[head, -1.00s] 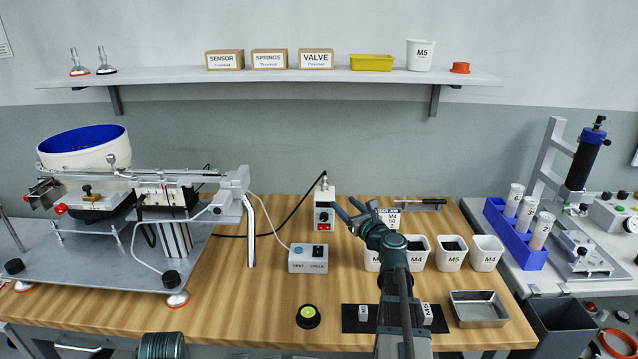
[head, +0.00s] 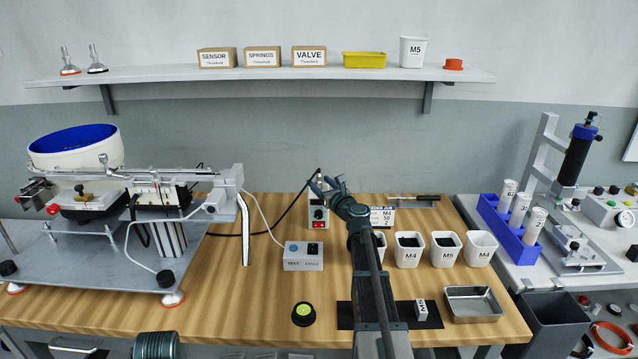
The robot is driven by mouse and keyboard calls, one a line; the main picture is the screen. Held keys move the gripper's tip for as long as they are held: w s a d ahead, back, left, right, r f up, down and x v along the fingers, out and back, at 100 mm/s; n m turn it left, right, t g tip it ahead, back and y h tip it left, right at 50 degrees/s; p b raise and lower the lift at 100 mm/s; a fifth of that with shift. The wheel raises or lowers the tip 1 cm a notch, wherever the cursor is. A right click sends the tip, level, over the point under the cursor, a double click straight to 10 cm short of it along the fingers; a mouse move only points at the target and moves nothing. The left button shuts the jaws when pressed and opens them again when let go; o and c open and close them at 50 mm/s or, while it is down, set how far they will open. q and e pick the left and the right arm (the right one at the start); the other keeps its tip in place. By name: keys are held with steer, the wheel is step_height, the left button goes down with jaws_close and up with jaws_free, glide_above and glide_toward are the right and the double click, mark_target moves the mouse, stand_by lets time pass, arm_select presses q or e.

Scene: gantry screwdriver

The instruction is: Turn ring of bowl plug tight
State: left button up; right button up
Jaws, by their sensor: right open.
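The white control box (head: 320,216) with a red switch stands at the back of the bench, partly hidden by my right gripper. A black cable rises to the box's top, where the bowl plug (head: 319,173) seems to sit; its ring is too small to make out. My right gripper (head: 327,184) is open, its fingers pointing away from me in front of the upper part of the box. I cannot tell whether it touches the plug. The bowl feeder (head: 75,150), white with a blue inside, stands at the left. My left gripper is out of view.
A grey box with TEST and CYCLE labels (head: 303,263) stands left of my right arm. White bins (head: 409,255) and a metal tray (head: 472,308) are to its right. A black and yellow round object (head: 303,314) lies in front. A shelf (head: 270,78) hangs above.

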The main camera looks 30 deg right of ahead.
steer(key=shift+w, duration=0.6)
jaws_close()
